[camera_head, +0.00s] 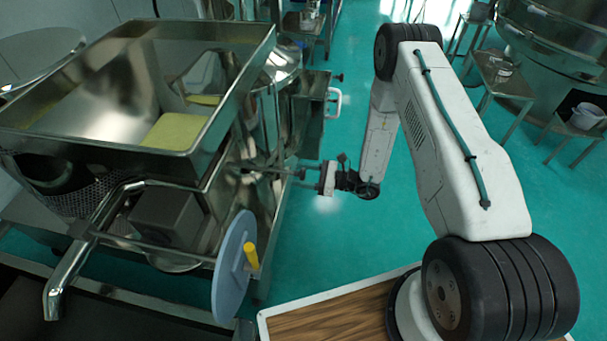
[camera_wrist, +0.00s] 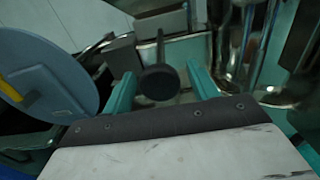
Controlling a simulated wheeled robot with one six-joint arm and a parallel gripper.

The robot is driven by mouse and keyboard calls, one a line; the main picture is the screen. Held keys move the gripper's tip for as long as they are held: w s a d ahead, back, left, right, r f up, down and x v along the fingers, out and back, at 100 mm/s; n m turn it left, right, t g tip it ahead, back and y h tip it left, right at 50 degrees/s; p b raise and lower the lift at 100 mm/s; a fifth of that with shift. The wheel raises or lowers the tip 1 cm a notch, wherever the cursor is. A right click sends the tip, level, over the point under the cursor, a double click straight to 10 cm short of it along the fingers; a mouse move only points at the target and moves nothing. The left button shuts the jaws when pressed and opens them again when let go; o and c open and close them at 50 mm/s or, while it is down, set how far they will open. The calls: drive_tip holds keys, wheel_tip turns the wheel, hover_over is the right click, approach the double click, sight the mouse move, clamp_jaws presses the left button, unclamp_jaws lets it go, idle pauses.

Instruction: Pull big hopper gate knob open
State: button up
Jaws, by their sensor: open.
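The big steel hopper (camera_head: 245,75) stands at the left in the head view, with yellowish material inside. A thin rod (camera_head: 262,169) sticks out from the machine's side toward my gripper (camera_head: 304,175). In the wrist view a dark round knob (camera_wrist: 158,82) on a thin stem shows between the two teal fingers of my gripper (camera_wrist: 161,69). The fingers are apart, with a gap on each side of the knob. Whether the knob lies fully between the fingertips in depth is hard to tell. The knob is too small to make out in the head view.
A blue-grey disc (camera_head: 231,270) with a yellow handle (camera_head: 251,256) is on the near side of the machine; the disc also shows at left in the wrist view (camera_wrist: 50,65).

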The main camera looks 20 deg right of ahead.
drive_tip(key=v, duration=0.7)
drive_tip(key=shift+s+d, duration=0.15)
drive_tip(key=shift+d, duration=0.2)
